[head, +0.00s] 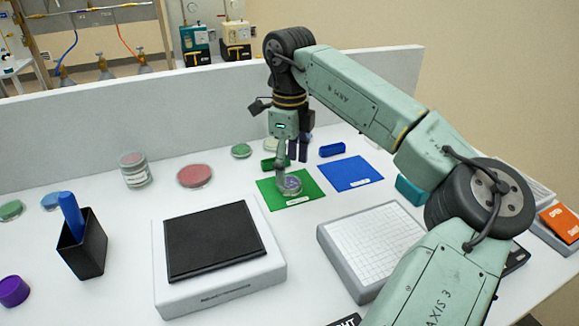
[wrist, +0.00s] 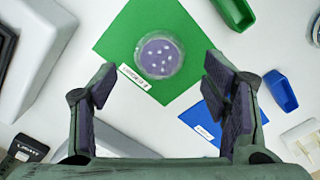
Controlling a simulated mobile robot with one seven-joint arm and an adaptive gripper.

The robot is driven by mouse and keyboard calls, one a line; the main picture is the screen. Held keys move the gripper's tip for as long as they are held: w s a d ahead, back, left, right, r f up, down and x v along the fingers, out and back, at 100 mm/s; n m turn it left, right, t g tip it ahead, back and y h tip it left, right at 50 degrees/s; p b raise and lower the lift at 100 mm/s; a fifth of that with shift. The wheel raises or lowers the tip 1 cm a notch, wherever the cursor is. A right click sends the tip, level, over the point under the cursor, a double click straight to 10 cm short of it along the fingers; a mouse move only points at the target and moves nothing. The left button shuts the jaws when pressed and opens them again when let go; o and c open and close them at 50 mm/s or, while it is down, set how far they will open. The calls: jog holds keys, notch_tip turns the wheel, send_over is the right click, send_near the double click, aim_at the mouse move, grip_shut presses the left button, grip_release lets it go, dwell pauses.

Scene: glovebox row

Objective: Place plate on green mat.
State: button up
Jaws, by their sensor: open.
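A round clear plate with purple medium and white spots (wrist: 159,55) lies flat on the green mat (wrist: 118,40), near its labelled edge. In the head view the plate (head: 291,186) also rests within the green mat (head: 312,197), partly behind a finger. My gripper (wrist: 160,85) is open and empty, its two fingers spread wide apart. The plate lies beyond the fingertips in the wrist view and nothing touches it there. In the head view my gripper (head: 291,163) hangs just above the mat, close over the plate.
A blue mat (head: 350,173) lies right of the green one. Green (head: 270,163) and blue (head: 332,150) small trays stand behind. A red plate (head: 195,176) and a stack of plates (head: 134,170) are at left. A black-topped device (head: 213,240) and a white gridded pad (head: 372,243) stand in front.

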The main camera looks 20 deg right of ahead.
notch_tip(320, 180, up, 9)
jog(key=p, duration=0.2)
jog(key=shift+f+p, duration=0.15)
jog(key=shift+p, duration=0.2)
